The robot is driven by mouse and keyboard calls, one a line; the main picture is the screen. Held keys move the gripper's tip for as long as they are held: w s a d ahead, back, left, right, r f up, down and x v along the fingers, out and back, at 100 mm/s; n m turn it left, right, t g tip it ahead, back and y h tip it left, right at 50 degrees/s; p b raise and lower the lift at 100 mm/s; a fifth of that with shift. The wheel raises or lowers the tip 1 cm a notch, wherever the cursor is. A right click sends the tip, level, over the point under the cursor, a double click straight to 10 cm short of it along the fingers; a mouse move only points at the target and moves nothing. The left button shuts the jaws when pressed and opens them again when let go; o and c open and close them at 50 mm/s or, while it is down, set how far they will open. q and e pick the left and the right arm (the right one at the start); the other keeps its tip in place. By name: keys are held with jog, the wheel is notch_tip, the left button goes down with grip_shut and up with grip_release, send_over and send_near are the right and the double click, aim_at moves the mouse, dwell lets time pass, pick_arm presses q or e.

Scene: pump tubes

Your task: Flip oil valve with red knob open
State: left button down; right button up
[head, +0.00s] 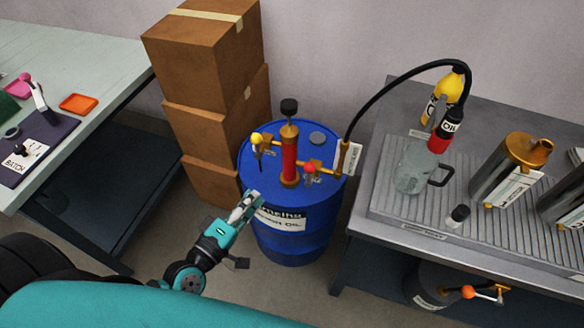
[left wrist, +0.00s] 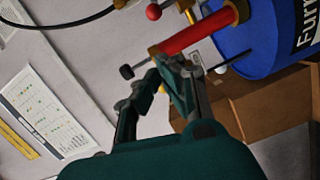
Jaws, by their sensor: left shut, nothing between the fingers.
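The red knob (head: 309,168) sits on the valve at the right side of the pump (head: 290,156), which has a red body and stands upright on the blue oil drum (head: 292,249). A yellow knob (head: 256,138) sits on the pump's left valve. My left gripper (head: 254,196) is shut and empty in front of the drum's upper front edge, apart from the red knob. In the left wrist view, the red knob (left wrist: 153,12) shows at the top, beyond the fingers (left wrist: 170,62). The red pump body (left wrist: 205,33) lies behind them. My right gripper is not in view.
Stacked cardboard boxes (head: 205,85) stand behind left of the drum. A left table (head: 110,68) holds small items. A right bench (head: 365,245) carries a ribbed tray, glass jug (head: 412,168) and metal canisters. A black hose (head: 395,85) arches from the pump to an oil nozzle.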

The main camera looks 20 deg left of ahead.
aim_at(309, 168)
pick_arm(q)
jog(key=shift+w, duration=0.15)
jog(key=d+p+x, duration=0.2)
jog(key=x, duration=1)
jog(key=shift+d+f, duration=0.35)
jog(key=shift+d+r+m+p, duration=0.3)
jog(key=shift+m+p, duration=0.1)
jog(key=shift+p, duration=0.4)
